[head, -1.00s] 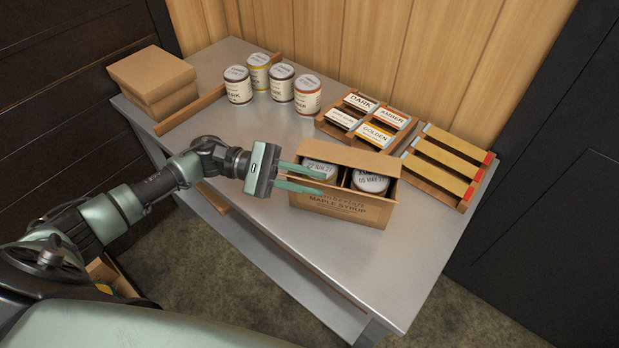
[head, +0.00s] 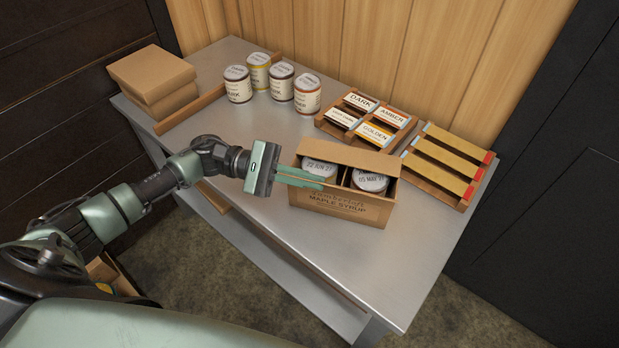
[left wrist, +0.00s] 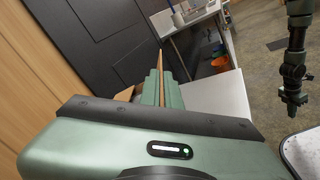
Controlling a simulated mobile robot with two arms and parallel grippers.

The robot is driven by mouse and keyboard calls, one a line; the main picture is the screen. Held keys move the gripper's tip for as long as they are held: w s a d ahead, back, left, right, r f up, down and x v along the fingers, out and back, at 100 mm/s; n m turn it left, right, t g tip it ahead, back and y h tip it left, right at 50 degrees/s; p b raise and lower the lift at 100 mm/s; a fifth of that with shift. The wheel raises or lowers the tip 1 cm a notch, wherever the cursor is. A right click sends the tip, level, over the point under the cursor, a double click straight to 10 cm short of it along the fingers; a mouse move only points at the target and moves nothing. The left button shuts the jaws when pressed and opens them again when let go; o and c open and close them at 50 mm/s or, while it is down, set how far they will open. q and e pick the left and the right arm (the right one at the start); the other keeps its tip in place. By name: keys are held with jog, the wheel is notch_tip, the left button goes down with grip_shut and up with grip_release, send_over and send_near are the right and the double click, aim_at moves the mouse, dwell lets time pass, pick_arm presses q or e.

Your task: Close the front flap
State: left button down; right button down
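A cardboard maple syrup box (head: 345,207) stands on the metal table with two cans inside, their pale lids (head: 369,181) showing. Its back flap (head: 350,155) is raised and leans over the cans. My left gripper (head: 318,180) reaches in from the left at the box's front left corner, its green fingers close together. In the left wrist view the fingers (left wrist: 161,90) lie on either side of a thin brown cardboard edge, the front flap (left wrist: 160,58), and look shut on it. The flap's lower part is hidden by the fingers.
Several syrup cans (head: 281,82) stand at the back beside a wooden strip (head: 190,109). Flat cartons (head: 152,77) are stacked at the back left. A label rack (head: 335,131) and a slatted wooden tray (head: 445,165) lie behind and right of the box. The front right tabletop is clear.

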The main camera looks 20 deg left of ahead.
dwell(0.7)
pick_arm(q)
jog(key=shift+w+n+b, duration=0.15)
jog(key=shift+n+b, duration=0.25)
jog(key=shift+b, duration=0.4)
jog(key=n+b, duration=0.1)
jog(key=b, duration=0.1)
jog(key=w+n+b, duration=0.1)
jog(key=shift+r+n+b, duration=0.15)
jog(key=shift+n+b, duration=0.15)
jog(key=shift+b, duration=0.1)
jog(key=shift+w+a+r+n+b, duration=0.15)
jog(key=shift+w+n+b, duration=0.15)
jog(key=shift+n+b, duration=0.35)
jog(key=shift+w+d+r+n+b, duration=0.1)
jog(key=shift+w+n+b, duration=0.15)
jog(key=shift+n+b, duration=0.35)
jog(key=shift+w+r+n+b, duration=0.2)
jog(key=shift+n+b, duration=0.2)
jog(key=shift+n, duration=0.15)
jog(key=c, duration=1.6)
grip_release()
jog(key=shift+a, duration=0.1)
jog(key=shift+c, duration=0.2)
